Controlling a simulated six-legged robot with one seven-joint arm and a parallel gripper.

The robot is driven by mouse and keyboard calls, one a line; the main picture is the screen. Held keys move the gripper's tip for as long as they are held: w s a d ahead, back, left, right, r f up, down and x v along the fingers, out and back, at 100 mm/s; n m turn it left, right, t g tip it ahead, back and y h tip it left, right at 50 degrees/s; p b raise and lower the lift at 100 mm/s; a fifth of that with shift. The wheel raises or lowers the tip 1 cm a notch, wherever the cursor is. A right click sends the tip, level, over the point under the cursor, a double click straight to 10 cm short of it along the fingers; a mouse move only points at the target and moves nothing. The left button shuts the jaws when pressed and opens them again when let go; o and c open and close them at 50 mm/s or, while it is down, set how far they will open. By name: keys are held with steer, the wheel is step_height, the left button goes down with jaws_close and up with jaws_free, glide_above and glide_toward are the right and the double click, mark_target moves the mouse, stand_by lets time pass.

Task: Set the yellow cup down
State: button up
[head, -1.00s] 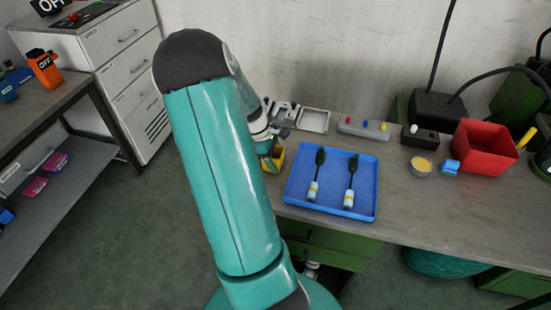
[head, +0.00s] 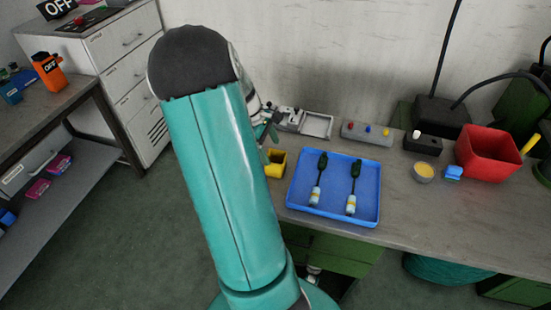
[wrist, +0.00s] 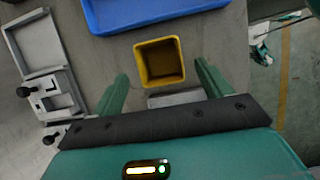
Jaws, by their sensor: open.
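The yellow cup (head: 276,163) stands upright on the workbench, just left of the blue tray in the head view. In the wrist view the square yellow cup (wrist: 159,62) is seen from above, with its inside empty. My gripper (wrist: 160,82) is open, its two green fingers apart on either side of the cup's near end and not touching it. In the head view my gripper (head: 266,136) is mostly hidden behind my arm, above and behind the cup.
The blue tray (head: 291,198) holds two dark-handled tools beside the cup. A grey metal fixture (head: 316,125) stands behind, with a button box (head: 367,133) to its right. A red bin (head: 488,152) stands farther right.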

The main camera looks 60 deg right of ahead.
steer(key=shift+v, duration=2.35)
steer(key=shift+a, duration=0.1)
steer(key=w+a+r+t, duration=0.2)
steer(key=w+a+r, duration=0.25)
steer(key=a, duration=0.55)
steer(key=w+a+r+t, duration=0.35)
steer(key=a+r, duration=0.25)
steer(key=a, duration=0.4)
steer(key=s+a+r+t, duration=0.2)
steer(key=a, duration=0.9)
steer(key=s+a+r+m+t, duration=0.1)
steer(key=s+a+r+t, duration=0.1)
steer(key=a, duration=0.9)
steer(key=shift+s+r+m+y, duration=0.3)
steer(key=shift+s+r, duration=0.2)
steer(key=shift+r, duration=0.2)
steer(key=shift+o, duration=0.4)
steer(key=shift+s+a+t, duration=0.25)
steer(key=shift+a, duration=0.25)
steer(key=c, duration=1)
steer(key=shift+w, duration=0.2)
